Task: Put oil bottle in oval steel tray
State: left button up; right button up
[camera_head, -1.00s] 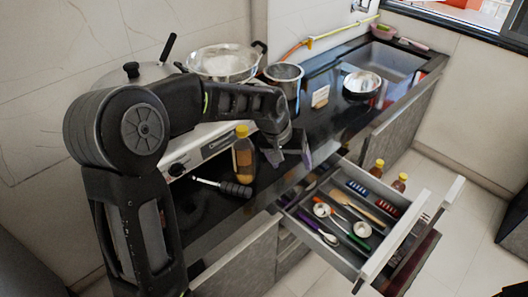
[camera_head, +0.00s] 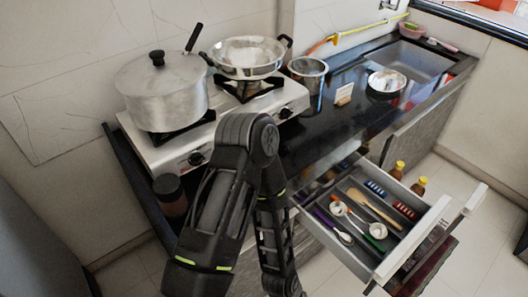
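Two small brown bottles with yellow caps stand just beyond the open drawer, one bottle (camera_head: 397,171) slightly farther back than the other bottle (camera_head: 419,187). I cannot tell whether either is the oil bottle. The yellow-capped bottle that stood on the counter earlier does not show now; my arm covers part of that area. I cannot make out an oval steel tray. One black arm of mine, apparently the left, rises from the bottom, bends at the middle and points down at the drawer's left side. Its gripper is not visible. My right gripper is out of view.
The open drawer (camera_head: 342,247) holds spoons and other utensils. A lidded pot (camera_head: 163,90) and a wide pan (camera_head: 246,58) sit on the stove (camera_head: 148,153). A dark-lidded jar (camera_head: 170,197) stands at left. A steel pot (camera_head: 307,76) and steel bowl (camera_head: 387,83) stand towards the sink (camera_head: 420,62).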

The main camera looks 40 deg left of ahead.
aim_at(393, 80)
jog(key=i+l+u, duration=0.1)
jog(key=l+u, duration=0.15)
jog(key=u, duration=0.2)
jog(key=l+u, duration=0.2)
jog(key=u, duration=0.2)
jog(key=l+u, duration=0.2)
jog(key=l, duration=0.8)
jog(key=l+u, duration=0.15)
jog(key=l, duration=0.85)
